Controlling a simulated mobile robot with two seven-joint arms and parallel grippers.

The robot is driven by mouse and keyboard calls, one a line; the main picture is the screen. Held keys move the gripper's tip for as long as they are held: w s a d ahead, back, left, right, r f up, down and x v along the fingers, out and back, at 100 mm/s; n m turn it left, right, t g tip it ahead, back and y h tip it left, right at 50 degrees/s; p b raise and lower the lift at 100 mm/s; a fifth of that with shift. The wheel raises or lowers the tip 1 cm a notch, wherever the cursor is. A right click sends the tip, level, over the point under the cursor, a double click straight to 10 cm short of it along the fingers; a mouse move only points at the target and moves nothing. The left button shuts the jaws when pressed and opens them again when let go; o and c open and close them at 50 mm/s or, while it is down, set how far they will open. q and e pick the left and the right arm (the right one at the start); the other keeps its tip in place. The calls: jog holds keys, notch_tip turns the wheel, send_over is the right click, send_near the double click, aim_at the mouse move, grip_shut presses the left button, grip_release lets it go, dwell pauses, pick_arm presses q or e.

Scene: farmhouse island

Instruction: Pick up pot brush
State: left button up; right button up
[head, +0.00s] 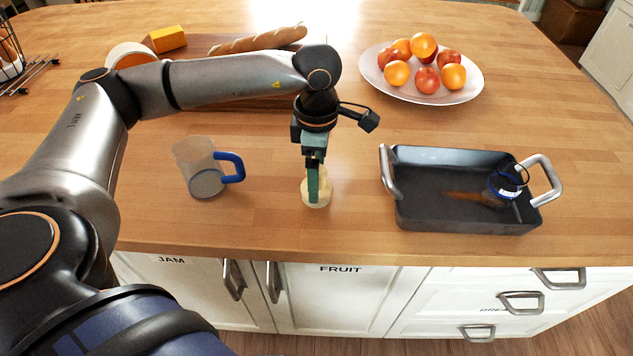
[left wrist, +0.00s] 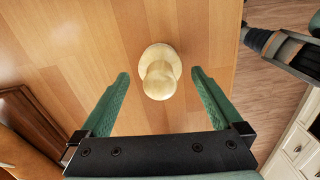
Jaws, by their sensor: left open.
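The pale, wooden-looking pot brush (head: 318,197) stands on the countertop, knob up on a wider round base. In the left wrist view its rounded knob (left wrist: 159,80) shows between the two fingers. Its bristles cannot be made out. My left gripper (head: 314,190) points down over it and hides part of it in the head view. The left gripper (left wrist: 160,77) is open, with a gap on each side of the knob in the left wrist view. My right gripper is not seen.
A clear mug with a blue handle (head: 231,168) stands to the left. A dark roasting pan (head: 425,215) with metal handles stands to the right, holding a brown-and-dark item. Behind are a fruit plate (head: 372,68) and bread (head: 262,40) on a board. The counter's front edge is close.

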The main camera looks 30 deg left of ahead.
pick_arm(q)
jog(key=shift+d+f+p, duration=0.1)
jog(key=shift+f+p, duration=0.2)
jog(key=shift+f, duration=1.7)
jog(key=c, duration=1.3)
